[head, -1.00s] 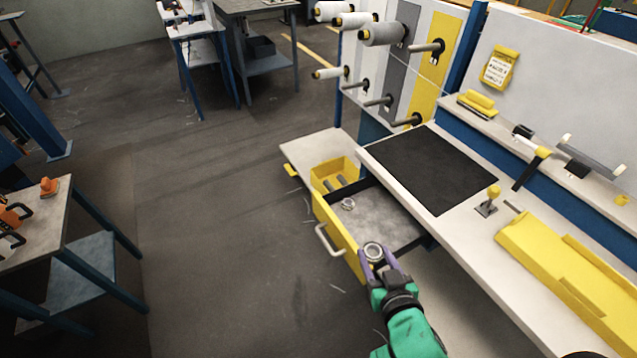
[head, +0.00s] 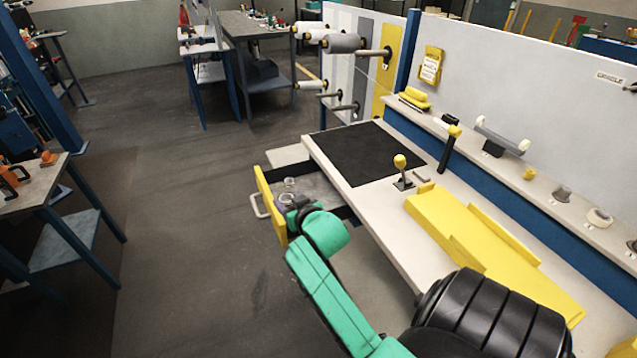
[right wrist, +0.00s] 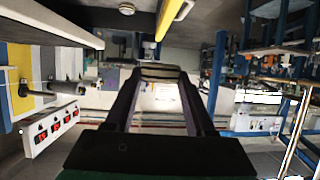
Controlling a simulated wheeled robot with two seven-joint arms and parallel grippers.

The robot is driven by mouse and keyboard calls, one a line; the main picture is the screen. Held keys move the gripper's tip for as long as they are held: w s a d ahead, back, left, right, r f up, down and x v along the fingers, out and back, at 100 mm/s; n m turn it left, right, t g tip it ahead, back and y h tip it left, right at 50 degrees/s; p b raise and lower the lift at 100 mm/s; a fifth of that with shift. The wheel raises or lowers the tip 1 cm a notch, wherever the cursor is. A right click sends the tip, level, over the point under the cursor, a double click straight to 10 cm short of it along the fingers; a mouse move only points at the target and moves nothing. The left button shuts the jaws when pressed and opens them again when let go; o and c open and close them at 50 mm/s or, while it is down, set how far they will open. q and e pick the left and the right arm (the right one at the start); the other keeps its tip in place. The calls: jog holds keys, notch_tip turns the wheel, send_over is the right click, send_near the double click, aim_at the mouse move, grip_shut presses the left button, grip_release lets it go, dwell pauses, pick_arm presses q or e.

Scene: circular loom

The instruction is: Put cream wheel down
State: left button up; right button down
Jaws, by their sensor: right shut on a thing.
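My right gripper (head: 286,200) reaches over the open drawer beside its yellow front. It is shut on a small pale ring-shaped wheel, seen between the purple fingers and largely hidden by the gripper in the head view. In the right wrist view the two dark fingers close around a dark-banded thing (right wrist: 163,73); its colour as the wheel cannot be told there. A second small pale wheel (head: 289,182) lies on the drawer floor just beyond the gripper. Whether the held wheel touches the drawer floor cannot be told. My left gripper is not in view.
The drawer's yellow front (head: 266,203) and handle (head: 258,206) stand out left of the workbench (head: 370,220). A black mat (head: 350,155), yellow-knobbed lever (head: 401,172) and yellow tray (head: 470,235) occupy the bench. A cream roll (head: 599,216) sits on the back ledge.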

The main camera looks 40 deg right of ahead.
jog(key=w+d+r+h+b, duration=0.1)
jog(key=w+d+r+b, duration=0.25)
jog(key=d, duration=0.25)
jog(key=w+d+r+b, duration=0.2)
jog(key=w+d+r, duration=0.15)
jog(key=d, duration=0.25)
jog(key=shift+m, duration=0.4)
jog(key=f, duration=1.8)
jog(key=shift+s+a+f+b, duration=0.25)
jog(key=shift+s+f+b, duration=0.15)
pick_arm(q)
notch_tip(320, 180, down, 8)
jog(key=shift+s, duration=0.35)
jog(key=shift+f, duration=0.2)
pick_arm(e)
jog(key=shift+f, duration=0.2)
jog(key=shift+f, duration=0.35)
jog(key=shift+c, duration=1.2)
grip_release()
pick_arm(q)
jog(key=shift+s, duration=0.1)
